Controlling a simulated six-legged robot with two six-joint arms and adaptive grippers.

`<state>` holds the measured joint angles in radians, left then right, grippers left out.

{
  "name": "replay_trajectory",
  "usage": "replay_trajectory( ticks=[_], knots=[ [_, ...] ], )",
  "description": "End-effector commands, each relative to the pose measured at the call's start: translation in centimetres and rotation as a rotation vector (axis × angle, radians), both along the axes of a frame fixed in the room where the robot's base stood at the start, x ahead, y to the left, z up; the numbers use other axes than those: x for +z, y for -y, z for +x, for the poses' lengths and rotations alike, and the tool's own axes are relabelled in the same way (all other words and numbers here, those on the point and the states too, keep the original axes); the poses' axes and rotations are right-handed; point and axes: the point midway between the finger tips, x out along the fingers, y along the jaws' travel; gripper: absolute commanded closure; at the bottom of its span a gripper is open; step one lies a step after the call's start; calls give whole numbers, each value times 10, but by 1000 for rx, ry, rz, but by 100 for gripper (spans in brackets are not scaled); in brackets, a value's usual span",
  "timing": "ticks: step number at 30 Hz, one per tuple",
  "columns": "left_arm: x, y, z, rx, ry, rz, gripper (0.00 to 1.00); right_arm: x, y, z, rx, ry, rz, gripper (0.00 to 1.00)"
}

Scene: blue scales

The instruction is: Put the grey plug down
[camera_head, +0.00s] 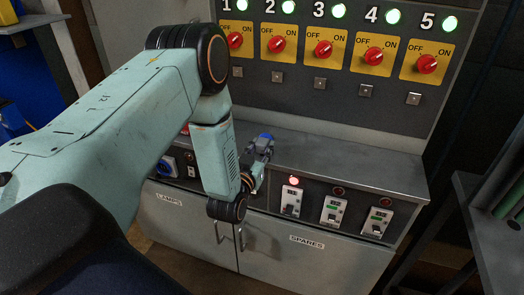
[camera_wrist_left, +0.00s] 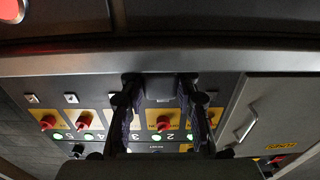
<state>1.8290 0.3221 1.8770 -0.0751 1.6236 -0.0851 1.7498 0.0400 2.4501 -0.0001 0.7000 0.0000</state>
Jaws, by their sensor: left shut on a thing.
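My left gripper (camera_head: 259,150) is low over the grey counter (camera_head: 335,153), in front of the upright switch panel. It is small and dark in the head view, with a blue-topped part at its tip. In the left wrist view its two dark fingers (camera_wrist_left: 160,95) reach forward with a gap between them. A dark grey block, which I take for the grey plug (camera_wrist_left: 160,87), sits between the fingertips, and the gripper is shut on it. I cannot tell whether the plug touches the counter. My right gripper is not in view.
The panel has several red knobs (camera_head: 323,48) on yellow plates, with lit green lamps above and small square sockets (camera_head: 320,83) below. White switches (camera_head: 333,211) line the counter's front, above a door marked SPARES (camera_head: 307,242). The counter right of the gripper is clear.

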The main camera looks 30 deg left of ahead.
Motion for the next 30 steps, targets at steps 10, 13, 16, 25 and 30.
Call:
replay_trajectory(
  ticks=[10, 13, 16, 25, 30],
  knots=[
    [-5, 0, 2, -1, 3, 1, 100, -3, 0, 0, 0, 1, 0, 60],
    [-7, 0, 2, -1, 2, 0, 67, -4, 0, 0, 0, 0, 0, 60],
    [-7, 0, 2, -1, 2, 0, 59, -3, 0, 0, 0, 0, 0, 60],
    [-6, 0, 2, -1, 2, 0, 46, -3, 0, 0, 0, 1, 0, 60],
    [-5, 0, 2, -1, 2, 0, 46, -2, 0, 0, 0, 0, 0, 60]
  ],
)
